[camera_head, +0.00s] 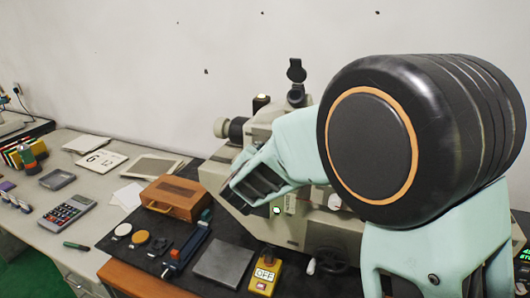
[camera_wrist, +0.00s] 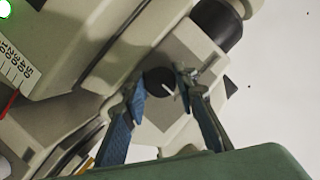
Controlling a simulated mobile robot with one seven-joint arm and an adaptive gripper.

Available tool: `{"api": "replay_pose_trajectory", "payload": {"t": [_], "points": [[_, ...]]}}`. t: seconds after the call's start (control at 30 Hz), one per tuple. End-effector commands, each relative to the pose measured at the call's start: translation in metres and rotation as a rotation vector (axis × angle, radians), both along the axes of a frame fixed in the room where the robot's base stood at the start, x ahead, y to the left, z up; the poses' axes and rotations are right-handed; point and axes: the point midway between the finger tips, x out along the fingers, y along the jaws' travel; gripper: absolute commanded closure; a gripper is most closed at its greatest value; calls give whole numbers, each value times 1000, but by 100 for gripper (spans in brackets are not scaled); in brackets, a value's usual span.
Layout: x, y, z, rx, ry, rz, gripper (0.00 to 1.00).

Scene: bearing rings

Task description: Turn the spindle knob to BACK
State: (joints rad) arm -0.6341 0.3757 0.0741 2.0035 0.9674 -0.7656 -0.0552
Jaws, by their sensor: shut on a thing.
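The spindle knob (camera_wrist: 159,82) is a small dark round knob with a white pointer line, set on the beige machine. In the wrist view the pointer line slants toward the lower right. My gripper (camera_wrist: 161,84) has one blue-padded finger on each side of the knob and is shut on it. The machine body (camera_head: 290,230) stands at the middle right in the head view. There my arm covers much of it, and I cannot make out the knob. No BACK marking is readable in either view.
A yellow box marked OFF (camera_head: 265,276), a grey plate (camera_head: 223,262) and a wooden box (camera_head: 174,198) sit in front and left of the machine. A calculator (camera_head: 67,211) lies farther left. A dark cylinder (camera_wrist: 217,22) juts out near the fingers.

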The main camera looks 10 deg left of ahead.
Motion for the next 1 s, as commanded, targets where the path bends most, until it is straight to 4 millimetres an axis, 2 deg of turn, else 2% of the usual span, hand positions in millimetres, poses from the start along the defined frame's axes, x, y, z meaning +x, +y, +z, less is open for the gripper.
{"api": "replay_pose_trajectory", "payload": {"t": [0.07,0.1,0.17,0.43,0.57,0.67,1.0], "points": [[1,0,1,-2,-3,0,98],[1,-1,1,-1,-3,-1,71],[1,-1,1,-1,-3,-1,66],[0,0,1,0,-1,0,66],[-8,0,4,2,-2,2,66],[-21,-1,8,2,-2,2,66],[-86,-7,25,0,-4,2,66]]}}
